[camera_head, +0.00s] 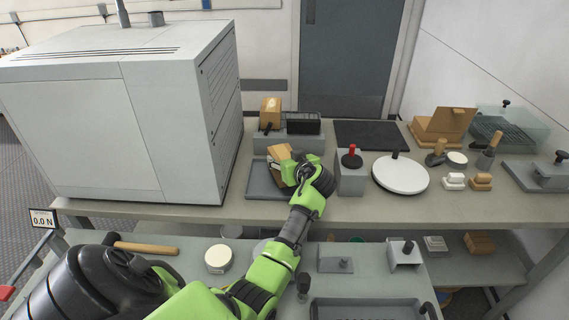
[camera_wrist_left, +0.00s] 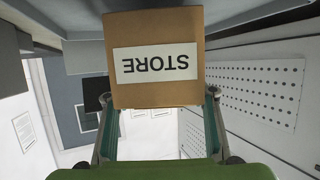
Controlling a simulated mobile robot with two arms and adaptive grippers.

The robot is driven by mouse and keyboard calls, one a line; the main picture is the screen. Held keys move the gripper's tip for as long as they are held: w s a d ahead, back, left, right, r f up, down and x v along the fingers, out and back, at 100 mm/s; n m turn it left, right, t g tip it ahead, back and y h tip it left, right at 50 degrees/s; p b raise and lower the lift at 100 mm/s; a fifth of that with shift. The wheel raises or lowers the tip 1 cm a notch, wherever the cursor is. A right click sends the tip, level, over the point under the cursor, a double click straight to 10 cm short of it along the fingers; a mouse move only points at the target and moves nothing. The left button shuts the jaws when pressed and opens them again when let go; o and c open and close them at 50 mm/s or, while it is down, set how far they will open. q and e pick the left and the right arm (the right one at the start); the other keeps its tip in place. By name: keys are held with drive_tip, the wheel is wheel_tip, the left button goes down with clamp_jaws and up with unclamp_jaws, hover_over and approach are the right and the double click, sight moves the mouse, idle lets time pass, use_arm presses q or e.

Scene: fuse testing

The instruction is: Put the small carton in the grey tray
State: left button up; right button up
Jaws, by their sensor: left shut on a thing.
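The small carton (camera_head: 279,154) is brown cardboard. In the left wrist view the carton (camera_wrist_left: 155,85) fills the upper middle, with a white label reading STORE upside down. My left gripper (camera_head: 293,168) is shut on it; its two fingers also show in the wrist view (camera_wrist_left: 157,115), one on each side of the carton. The grey tray (camera_head: 254,183) lies on the table, and the gripper and carton are over it in the head view. The gripper and forearm hide part of the tray. I cannot tell whether the carton touches the tray floor. My right gripper is not in view.
A large grey cabinet (camera_head: 100,130) stands left of the tray. A block with a red knob (camera_head: 351,172) and a white round plate (camera_head: 400,175) stand to its right. Another carton (camera_head: 270,112) and a black box (camera_head: 303,123) are behind on a grey stand. A black mat (camera_head: 372,135) is clear.

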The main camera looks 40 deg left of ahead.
use_arm(q)
wheel_tip(320, 180, down, 2)
drive_tip(key=shift+f, duration=0.1)
drive_tip(key=shift+f, duration=0.1)
drive_tip(key=o, duration=1.1)
